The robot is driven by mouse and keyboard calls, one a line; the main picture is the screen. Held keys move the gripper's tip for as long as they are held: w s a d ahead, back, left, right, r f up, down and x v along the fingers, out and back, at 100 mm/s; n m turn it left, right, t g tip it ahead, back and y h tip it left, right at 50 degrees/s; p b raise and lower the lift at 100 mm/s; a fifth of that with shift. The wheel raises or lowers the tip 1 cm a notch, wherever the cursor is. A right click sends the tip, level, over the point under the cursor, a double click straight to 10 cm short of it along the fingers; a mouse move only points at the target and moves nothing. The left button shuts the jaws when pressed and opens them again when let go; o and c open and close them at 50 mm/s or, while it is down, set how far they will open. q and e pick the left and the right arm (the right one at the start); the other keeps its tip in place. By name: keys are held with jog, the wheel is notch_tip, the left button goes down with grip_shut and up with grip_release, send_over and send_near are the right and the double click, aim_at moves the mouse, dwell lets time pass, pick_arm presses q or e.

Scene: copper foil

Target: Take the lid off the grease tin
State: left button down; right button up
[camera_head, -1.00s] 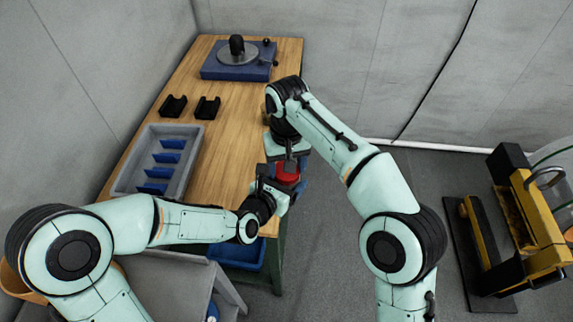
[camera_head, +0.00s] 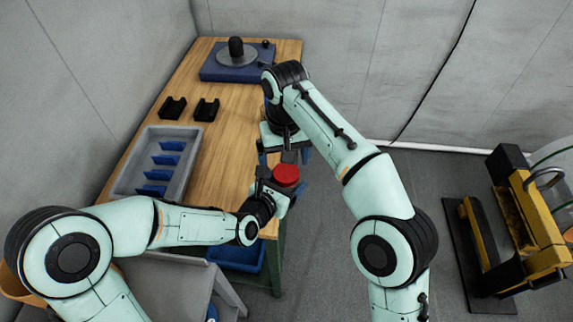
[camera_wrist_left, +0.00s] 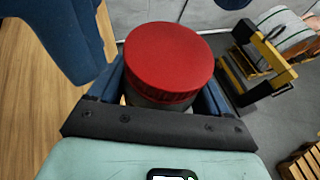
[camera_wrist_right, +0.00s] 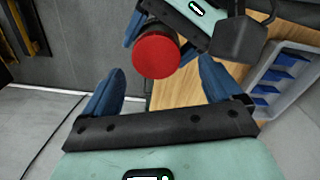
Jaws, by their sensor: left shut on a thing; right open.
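The grease tin has a round red lid (camera_head: 286,175) on a grey body (camera_wrist_left: 150,98). My left gripper (camera_wrist_left: 158,95) is shut on the tin's body below the lid and holds it upright near the table's right edge. The red lid fills the middle of the left wrist view (camera_wrist_left: 169,58) and sits on the tin. My right gripper (camera_wrist_right: 160,90) is open and empty, with its blue fingers apart. In the right wrist view the lid (camera_wrist_right: 156,54) shows beyond and between the fingertips, clear of them.
The wooden table (camera_head: 230,128) holds a grey divided tray (camera_head: 125,185), two black holders (camera_head: 206,109) and a blue turntable unit (camera_head: 215,70) at the back. A yellow and black machine (camera_head: 530,220) stands on the floor at right.

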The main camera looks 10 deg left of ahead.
aim_at(286, 172)
jog(key=shift+d+r, duration=0.1)
jog(key=shift+r, duration=0.4)
jog(key=shift+c, duration=0.3)
jog(key=shift+w+d+r+m, duration=0.15)
jog(key=shift+m, duration=0.55)
jog(key=m, duration=0.1)
jog(key=r+m, duration=0.1)
jog(key=m, duration=0.1)
jog(key=shift+w+d, duration=0.1)
jog(key=r+m, duration=0.1)
jog(key=m, duration=0.1)
jog(key=r+m, duration=0.1)
jog(key=m, duration=0.1)
jog(key=shift+s, duration=0.2)
jog(key=shift+a+f, duration=0.2)
jog(key=shift+f, duration=3.7)
jog(key=c, duration=1.1)
